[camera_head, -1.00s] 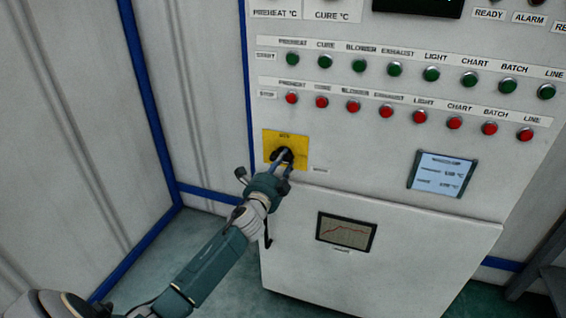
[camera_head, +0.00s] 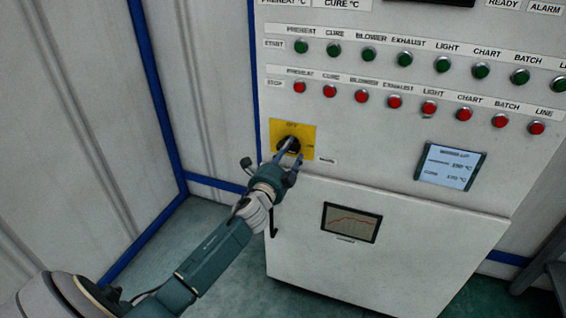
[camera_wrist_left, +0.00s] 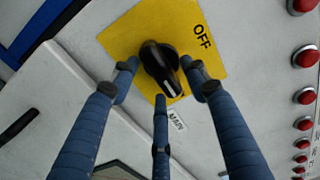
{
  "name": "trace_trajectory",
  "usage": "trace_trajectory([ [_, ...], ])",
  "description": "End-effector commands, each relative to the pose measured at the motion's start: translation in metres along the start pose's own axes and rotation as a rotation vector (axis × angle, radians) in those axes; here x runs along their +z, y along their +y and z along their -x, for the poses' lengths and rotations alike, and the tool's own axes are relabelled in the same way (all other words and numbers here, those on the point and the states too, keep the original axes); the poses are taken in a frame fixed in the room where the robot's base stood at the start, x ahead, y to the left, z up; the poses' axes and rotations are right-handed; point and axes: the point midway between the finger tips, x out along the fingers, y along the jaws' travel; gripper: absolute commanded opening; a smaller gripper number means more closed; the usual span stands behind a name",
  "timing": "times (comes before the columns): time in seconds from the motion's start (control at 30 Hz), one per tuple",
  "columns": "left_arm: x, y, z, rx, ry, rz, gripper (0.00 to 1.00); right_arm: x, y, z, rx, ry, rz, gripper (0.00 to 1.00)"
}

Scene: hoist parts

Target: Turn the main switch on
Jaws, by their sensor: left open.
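The main switch (camera_head: 289,143) is a black rotary knob on a yellow plate (camera_head: 276,128), low on the left of the white panel. In the left wrist view the knob (camera_wrist_left: 158,62) has a white mark pointing down the picture, about a quarter turn from the OFF lettering (camera_wrist_left: 203,38). My left gripper (camera_head: 292,157) is open at the knob. In the wrist view its blue fingers (camera_wrist_left: 161,95) stand around the knob, on two sides and below; contact cannot be told. My right gripper is not in view.
Rows of green start buttons (camera_head: 405,58) and red stop buttons (camera_head: 395,102) are above the switch. A small display (camera_head: 450,167) is to the right. A lower cabinet door with a chart screen (camera_head: 351,222) is below. Free floor (camera_head: 215,235) lies at the left.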

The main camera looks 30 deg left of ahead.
Motion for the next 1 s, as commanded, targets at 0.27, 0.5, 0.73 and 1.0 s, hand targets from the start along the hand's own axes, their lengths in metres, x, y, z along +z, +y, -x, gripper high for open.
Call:
trace_trajectory([
  [0.27,0.0,0.002,0.056,0.003,0.002,-0.001,0.46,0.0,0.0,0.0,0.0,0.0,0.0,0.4],
  [0.5,0.0,0.002,0.098,0.003,0.001,0.0,0.46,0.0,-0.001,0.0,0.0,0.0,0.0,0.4],
  [0.73,0.0,0.001,0.111,0.002,0.0,-0.002,0.46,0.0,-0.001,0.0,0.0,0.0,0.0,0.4],
  [1.0,0.0,0.001,0.111,0.001,0.0,-0.002,0.46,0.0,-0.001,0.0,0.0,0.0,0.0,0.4],
])
